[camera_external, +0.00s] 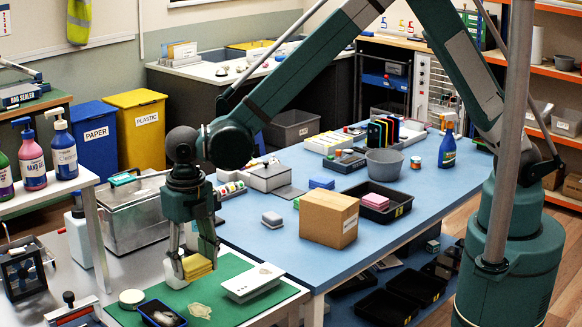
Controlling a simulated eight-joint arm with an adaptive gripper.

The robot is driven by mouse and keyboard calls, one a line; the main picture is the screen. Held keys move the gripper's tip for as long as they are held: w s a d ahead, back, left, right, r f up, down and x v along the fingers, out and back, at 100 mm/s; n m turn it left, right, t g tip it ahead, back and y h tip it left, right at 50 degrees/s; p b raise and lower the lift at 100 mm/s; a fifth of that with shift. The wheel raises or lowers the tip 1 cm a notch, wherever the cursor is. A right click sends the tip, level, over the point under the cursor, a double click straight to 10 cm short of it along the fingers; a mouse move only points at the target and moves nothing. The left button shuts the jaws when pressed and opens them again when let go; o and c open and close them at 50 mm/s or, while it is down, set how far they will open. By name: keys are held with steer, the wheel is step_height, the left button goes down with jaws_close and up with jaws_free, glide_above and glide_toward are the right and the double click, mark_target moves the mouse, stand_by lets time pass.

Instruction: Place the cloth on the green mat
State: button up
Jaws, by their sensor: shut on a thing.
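The cloth looks like a folded yellow pad (198,267). My gripper (195,262) points down with its fingers on either side of the cloth and is shut on it. The cloth is over the back left part of the green mat (238,311). I cannot tell whether it touches the mat or hangs just above it.
On the mat are a white device (253,283), a crumpled beige piece (199,310), a round white-topped tin (132,299) and a dark blue tray (162,315). A white container stands close behind the cloth. A cardboard box (328,218) stands on the blue table (262,239).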

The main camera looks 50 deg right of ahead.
glide_above(198, 307)
steer(key=shift+f, duration=3.1)
steer(key=shift+s+f, duration=0.1)
steer(key=shift+f+b, duration=0.3)
steer(key=shift+f, duration=1.5)
steer(key=shift+f, duration=0.2)
steer(key=o, duration=0.8)
steer(key=shift+c, duration=0.2)
steer(key=shift+r, duration=0.15)
step_height(198, 307, up, 12)
steer(key=shift+r+p, duration=0.1)
steer(key=shift+p, duration=0.25)
